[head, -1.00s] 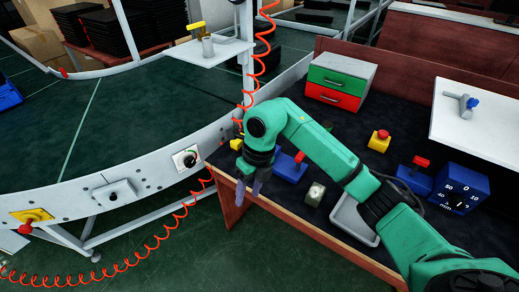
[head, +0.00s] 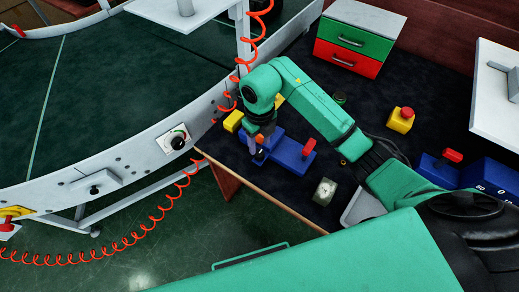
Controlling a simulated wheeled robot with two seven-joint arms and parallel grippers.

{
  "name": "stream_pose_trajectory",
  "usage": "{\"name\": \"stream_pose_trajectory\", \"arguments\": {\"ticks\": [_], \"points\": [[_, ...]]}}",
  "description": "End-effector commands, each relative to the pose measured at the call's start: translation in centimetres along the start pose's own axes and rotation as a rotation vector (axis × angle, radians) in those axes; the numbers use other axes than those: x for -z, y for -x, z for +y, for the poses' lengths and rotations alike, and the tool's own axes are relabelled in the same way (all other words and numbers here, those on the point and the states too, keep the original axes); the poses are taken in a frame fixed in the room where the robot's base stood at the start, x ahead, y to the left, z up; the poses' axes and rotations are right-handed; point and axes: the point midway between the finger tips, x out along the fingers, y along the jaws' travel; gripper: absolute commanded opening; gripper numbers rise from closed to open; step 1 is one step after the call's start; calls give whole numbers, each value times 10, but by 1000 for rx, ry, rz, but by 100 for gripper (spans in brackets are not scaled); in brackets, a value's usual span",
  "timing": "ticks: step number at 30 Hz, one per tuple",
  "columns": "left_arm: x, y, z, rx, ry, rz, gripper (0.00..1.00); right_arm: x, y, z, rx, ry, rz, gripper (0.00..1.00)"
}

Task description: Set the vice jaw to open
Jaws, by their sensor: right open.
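A low blue fixture (head: 288,152) with a red handle (head: 309,148) lies on the dark bench top near its left end. I take it for the vice, but cannot be sure. A yellow block (head: 233,121) is just left of it. My right gripper (head: 259,153) points down at the fixture's left part and hides some of it. Its fingers are open; whether they touch the fixture cannot be told. The jaw opening is hidden or too small to tell. My left gripper is out of view.
A gauge-like block (head: 325,191) and grey tray (head: 362,207) lie near the bench's front edge. A red button on a yellow box (head: 401,119), another blue red-handled fixture (head: 440,170) and a drawer box (head: 352,45) stand farther right. The conveyor (head: 110,85) curves along the left.

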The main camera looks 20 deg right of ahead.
Motion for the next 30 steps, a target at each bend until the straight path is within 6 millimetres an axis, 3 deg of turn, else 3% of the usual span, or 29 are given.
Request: {"name": "stream_pose_trajectory", "arguments": {"ticks": [3, 7, 16, 17, 21, 30], "points": [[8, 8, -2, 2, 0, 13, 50, 1, -27, 1, -3, -1, 5, 54], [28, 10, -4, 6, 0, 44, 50, 0, -48, 0, -2, -1, 2, 54], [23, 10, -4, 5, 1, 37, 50, 0, -56, 0, 0, 0, -1, 54], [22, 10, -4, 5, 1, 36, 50, 0, -56, 0, 0, 0, -1, 50], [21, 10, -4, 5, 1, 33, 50, 0, -56, 0, 0, 0, -1, 0], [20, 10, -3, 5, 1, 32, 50, 0, -55, 0, 0, 0, -1, 0]]}}
